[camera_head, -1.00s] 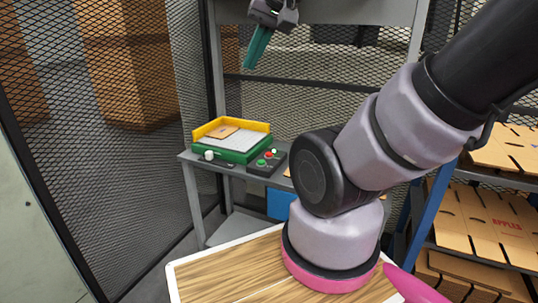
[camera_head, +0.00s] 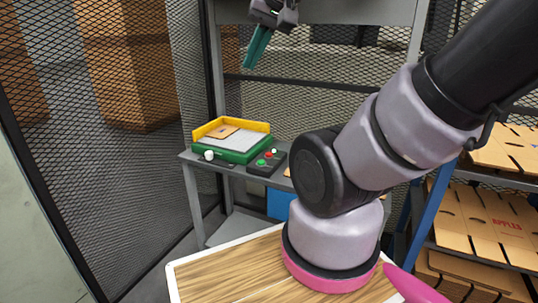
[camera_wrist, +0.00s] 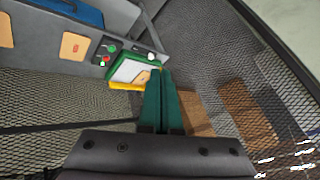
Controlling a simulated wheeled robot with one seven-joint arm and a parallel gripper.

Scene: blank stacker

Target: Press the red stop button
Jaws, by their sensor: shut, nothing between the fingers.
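The red stop button (camera_head: 269,154) sits on a dark control box (camera_head: 266,169) beside a green button (camera_head: 261,162), on the grey bench at left centre. My gripper (camera_head: 251,64) hangs high above and behind the bench, well apart from the button. Its teal fingers (camera_wrist: 162,75) are shut and empty in the wrist view, pointing past the green tray. Nothing hides the red button.
A green tray with a yellow rim (camera_head: 231,129) stands left of the box, with a white knob (camera_head: 209,155) at its front. A mesh fence (camera_head: 130,180) closes the left side. Cardboard blanks (camera_head: 490,215) lie on shelving at the right.

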